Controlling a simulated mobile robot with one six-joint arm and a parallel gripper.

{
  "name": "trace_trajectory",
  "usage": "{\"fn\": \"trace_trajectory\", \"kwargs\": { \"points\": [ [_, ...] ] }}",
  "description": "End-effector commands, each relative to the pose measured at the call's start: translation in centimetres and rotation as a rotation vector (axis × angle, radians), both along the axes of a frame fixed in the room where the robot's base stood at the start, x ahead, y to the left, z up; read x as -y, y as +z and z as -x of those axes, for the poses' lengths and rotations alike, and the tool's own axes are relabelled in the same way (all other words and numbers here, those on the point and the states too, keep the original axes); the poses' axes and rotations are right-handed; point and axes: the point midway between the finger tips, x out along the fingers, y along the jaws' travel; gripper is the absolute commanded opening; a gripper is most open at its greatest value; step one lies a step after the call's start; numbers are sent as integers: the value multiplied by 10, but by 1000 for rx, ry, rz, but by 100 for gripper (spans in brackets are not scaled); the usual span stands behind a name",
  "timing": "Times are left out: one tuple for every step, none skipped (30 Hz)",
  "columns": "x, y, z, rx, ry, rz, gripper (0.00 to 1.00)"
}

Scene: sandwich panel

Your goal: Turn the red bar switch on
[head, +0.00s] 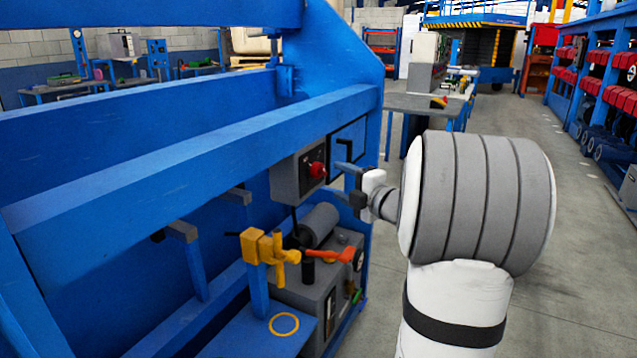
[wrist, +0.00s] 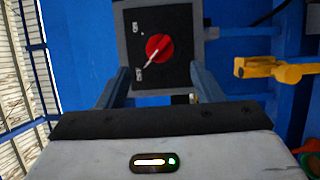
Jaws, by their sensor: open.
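The red bar switch (head: 317,169) is a red knob on the dark face of a grey box (head: 290,180) fixed to the blue frame. In the wrist view the red knob (wrist: 159,48) carries a pale bar or pointer slanting to the lower left, toward the lower of two small labels (wrist: 138,73). The label text is too small to read. My gripper (head: 338,178) is open and empty, a short way from the box face. In the wrist view its two fingers (wrist: 161,82) stand apart, below the knob and to either side of it, not visibly touching it.
A blue beam (head: 200,150) runs across the frame beside the box. Below are a yellow valve or clamp (head: 265,247), an orange-red handle (head: 330,256) and a grey machine (head: 330,285). Open floor (head: 575,230) lies to the right.

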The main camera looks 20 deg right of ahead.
Motion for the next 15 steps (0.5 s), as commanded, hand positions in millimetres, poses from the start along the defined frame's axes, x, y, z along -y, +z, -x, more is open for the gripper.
{"fn": "trace_trajectory", "kwargs": {
  "points": [
    [-3, -1, -7, 0, 4, 0, 60],
    [-4, -1, -11, -1, 4, 0, 60],
    [-6, -1, -17, -1, 5, 0, 60],
    [-8, -1, -22, -1, 5, -1, 60],
    [-9, -1, -27, -1, 4, -1, 60],
    [-11, -1, -34, 0, 4, -1, 60],
    [-13, -1, -39, -2, 4, -2, 60],
    [-14, -1, -43, -2, 4, -2, 60],
    [-15, -1, -49, -1, 3, -1, 60],
    [-16, -1, -52, -2, 3, -2, 60],
    [-17, 0, -56, -2, 3, -2, 60],
    [-18, 0, -60, -1, 2, -2, 60],
    [-18, 0, -62, -1, 1, -2, 60],
    [-19, 0, -64, -3, 1, -2, 60],
    [-20, 0, -66, -3, 1, -2, 60]
  ]
}}
